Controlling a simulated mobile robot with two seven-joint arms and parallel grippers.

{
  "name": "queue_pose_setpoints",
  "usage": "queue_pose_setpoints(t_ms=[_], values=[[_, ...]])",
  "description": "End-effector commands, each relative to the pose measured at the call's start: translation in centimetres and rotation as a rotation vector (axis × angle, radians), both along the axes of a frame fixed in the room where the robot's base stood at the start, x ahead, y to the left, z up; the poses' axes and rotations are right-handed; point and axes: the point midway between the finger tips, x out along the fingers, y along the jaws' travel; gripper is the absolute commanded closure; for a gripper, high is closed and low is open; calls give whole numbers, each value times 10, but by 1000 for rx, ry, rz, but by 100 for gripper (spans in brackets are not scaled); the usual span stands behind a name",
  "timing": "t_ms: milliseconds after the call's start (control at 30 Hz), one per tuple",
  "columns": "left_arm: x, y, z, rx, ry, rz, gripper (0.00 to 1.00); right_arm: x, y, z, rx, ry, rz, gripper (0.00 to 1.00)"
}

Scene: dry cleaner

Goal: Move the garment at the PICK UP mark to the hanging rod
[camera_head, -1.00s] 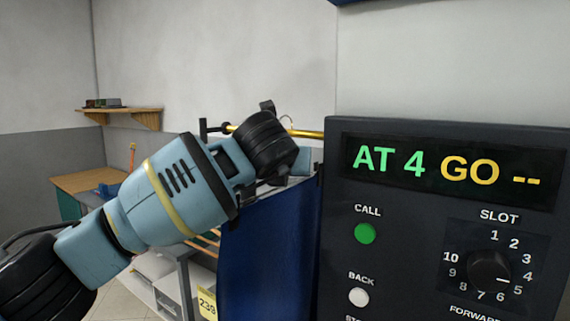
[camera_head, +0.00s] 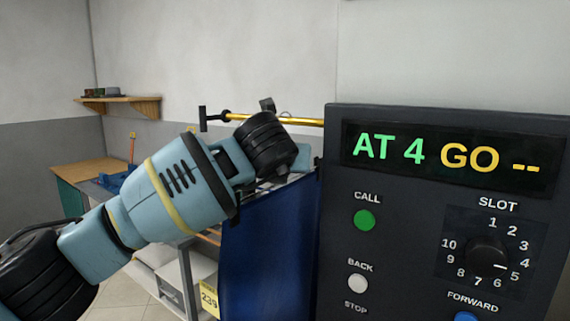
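A dark blue garment (camera_head: 275,250) hangs upright just beyond my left arm, left of the control panel. A yellow tag (camera_head: 209,300) reading 239 shows at its lower left edge. A brass hanging rod (camera_head: 303,121) runs behind my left wrist, above the garment, and its right part is hidden by the panel. My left gripper (camera_head: 299,158) is mostly hidden behind my wrist, near the garment's top. Its fingers and any grip on a hanger cannot be seen. My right gripper is not in view. No PICK UP mark shows.
A dark control panel (camera_head: 405,215) fills the right side close by; its display reads "AT 4 GO --". A wooden table (camera_head: 85,175), a wall shelf (camera_head: 120,105) and a grey bench with white bins (camera_head: 185,268) stand at the left.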

Motion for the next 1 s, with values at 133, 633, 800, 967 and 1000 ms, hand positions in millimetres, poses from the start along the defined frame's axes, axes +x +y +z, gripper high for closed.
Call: queue_pose_setpoints(t_ms=[133, 633, 800, 967, 1000], values=[[0, 0, 1, -1, -3, 0, 100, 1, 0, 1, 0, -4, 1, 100], [0, 0, -2, 0, -2, 0, 100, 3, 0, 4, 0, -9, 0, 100], [0, 0, -2, 0, -2, 0, 68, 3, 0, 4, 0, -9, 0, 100], [0, 0, -3, 0, -1, 0, 50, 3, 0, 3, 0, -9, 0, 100], [0, 0, -3, 0, -1, 0, 50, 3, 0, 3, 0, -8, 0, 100]])
